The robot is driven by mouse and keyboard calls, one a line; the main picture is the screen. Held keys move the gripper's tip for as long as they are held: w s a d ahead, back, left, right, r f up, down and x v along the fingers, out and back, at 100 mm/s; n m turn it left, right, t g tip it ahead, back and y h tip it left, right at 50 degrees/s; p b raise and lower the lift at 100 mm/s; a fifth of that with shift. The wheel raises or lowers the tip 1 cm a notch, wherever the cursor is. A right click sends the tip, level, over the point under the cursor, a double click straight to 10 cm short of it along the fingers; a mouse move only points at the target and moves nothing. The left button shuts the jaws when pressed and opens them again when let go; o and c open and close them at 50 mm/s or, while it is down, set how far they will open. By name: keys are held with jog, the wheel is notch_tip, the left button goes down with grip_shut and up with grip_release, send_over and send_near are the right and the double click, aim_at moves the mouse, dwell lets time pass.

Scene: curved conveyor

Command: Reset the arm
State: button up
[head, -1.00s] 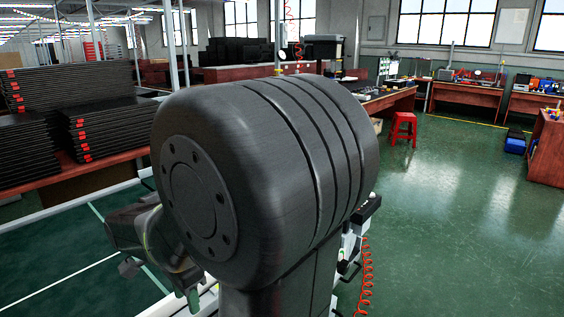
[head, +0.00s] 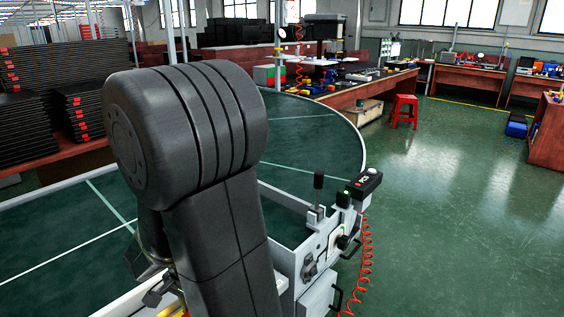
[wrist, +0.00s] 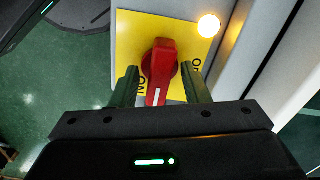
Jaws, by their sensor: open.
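My arm (head: 215,170) rises in the middle of the head view and hides much of what lies behind it. In the wrist view my gripper (wrist: 160,67) is open, with one finger on each side of a red rotary switch (wrist: 160,68). The switch sits on a yellow plate (wrist: 130,28) with black lettering, partly covered by the fingers. The knob's white mark points down toward my gripper. I cannot tell whether a finger touches the knob.
The curved green conveyor (head: 300,135) runs behind and left of my arm. A black control box (head: 364,184) and a red coiled cord (head: 366,245) are at its near side. Stacked black trays (head: 95,115) stand at left. A red stool (head: 404,110) stands on open green floor at right.

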jog(key=n, duration=0.5)
jog(key=shift+n+b, duration=0.3)
jog(key=shift+b, duration=0.1)
jog(key=shift+d, duration=0.1)
